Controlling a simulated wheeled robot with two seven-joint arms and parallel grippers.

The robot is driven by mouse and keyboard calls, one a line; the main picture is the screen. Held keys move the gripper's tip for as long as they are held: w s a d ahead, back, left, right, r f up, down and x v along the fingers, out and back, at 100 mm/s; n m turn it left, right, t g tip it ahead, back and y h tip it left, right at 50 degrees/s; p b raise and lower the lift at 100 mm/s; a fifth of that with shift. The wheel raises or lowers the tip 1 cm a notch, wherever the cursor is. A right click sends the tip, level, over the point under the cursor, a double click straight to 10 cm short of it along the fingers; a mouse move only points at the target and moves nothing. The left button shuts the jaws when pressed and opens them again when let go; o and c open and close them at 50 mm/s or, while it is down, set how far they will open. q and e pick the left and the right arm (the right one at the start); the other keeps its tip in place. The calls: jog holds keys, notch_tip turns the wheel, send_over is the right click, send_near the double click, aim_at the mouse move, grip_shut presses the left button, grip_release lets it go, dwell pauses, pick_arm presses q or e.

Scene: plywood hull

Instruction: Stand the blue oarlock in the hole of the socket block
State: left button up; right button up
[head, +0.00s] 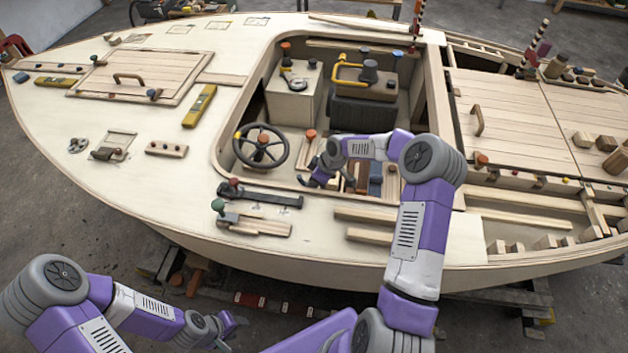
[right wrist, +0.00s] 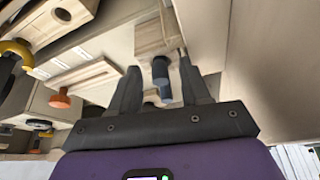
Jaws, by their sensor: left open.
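My right gripper (head: 316,178) is low inside the open cockpit, to the right of the steering wheel. In the right wrist view its two dark fingers (right wrist: 158,62) are apart. A dark blue cylindrical piece (right wrist: 161,70) shows in the gap, with space on both sides; it may be the blue oarlock, and I cannot tell its depth. Behind it is a pale wooden block (right wrist: 152,36), possibly the socket block; I cannot make out its hole. In the head view blue pieces (head: 376,178) show beside my right forearm. My left gripper (head: 236,324) is open and empty, off the hull's near side.
The steering wheel (head: 261,147) and an orange-topped post (head: 310,136) stand close to my right gripper. A wooden box (head: 293,96) and a dark unit with a yellow handle (head: 364,108) stand further back. The cockpit rim surrounds my right gripper. Loose tools lie on the near deck.

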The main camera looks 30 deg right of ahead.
jog(key=p+v, duration=0.2)
jog(key=v, duration=0.5)
jog(key=shift+r, duration=0.25)
jog(key=shift+s+d+r, duration=0.1)
dwell(0.4)
